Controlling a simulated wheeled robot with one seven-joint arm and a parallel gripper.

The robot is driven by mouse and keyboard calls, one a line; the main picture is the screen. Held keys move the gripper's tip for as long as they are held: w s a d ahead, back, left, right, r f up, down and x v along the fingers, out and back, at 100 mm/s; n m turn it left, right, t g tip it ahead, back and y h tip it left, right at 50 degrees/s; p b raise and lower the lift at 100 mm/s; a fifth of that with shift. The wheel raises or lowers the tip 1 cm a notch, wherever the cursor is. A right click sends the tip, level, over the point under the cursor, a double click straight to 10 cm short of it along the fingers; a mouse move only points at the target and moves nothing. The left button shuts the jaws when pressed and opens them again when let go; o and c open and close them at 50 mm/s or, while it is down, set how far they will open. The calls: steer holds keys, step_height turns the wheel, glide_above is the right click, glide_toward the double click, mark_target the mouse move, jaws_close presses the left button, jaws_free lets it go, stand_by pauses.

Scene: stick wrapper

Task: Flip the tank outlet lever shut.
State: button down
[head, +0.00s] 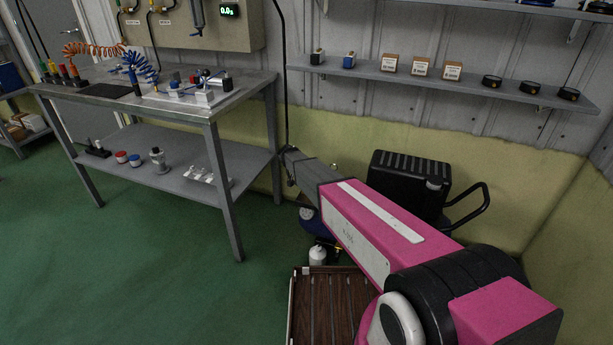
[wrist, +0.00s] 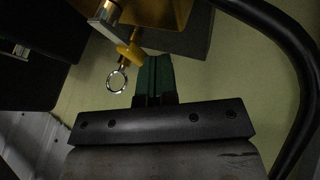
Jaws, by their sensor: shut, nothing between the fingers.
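In the wrist view, my gripper (wrist: 153,72) is shut and empty, its dark green fingertips pressed together. A yellow lever (wrist: 130,50) is just left of the fingertips, beside a metal fitting (wrist: 106,12). I cannot tell whether the fingers touch it. A metal pull ring (wrist: 116,80) hangs just below the lever. In the head view, my pink arm reaches toward the black compressor (head: 408,178) by the wall. My arm hides much of the blue tank (head: 312,228), and the gripper cannot be made out there.
In the wrist view, a thick black curved bar (wrist: 302,50) runs along the right. In the head view, a steel workbench (head: 235,105) stands left of my arm and a wall shelf (head: 350,70) hangs above. A brown slatted crate (head: 312,300) sits on the floor. The green floor at left is clear.

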steer(key=shift+s+a, duration=0.1)
steer(key=shift+s, duration=0.05)
steer(key=shift+s+a, duration=0.3)
steer(key=shift+s, duration=0.3)
steer(key=shift+w+a, duration=0.1)
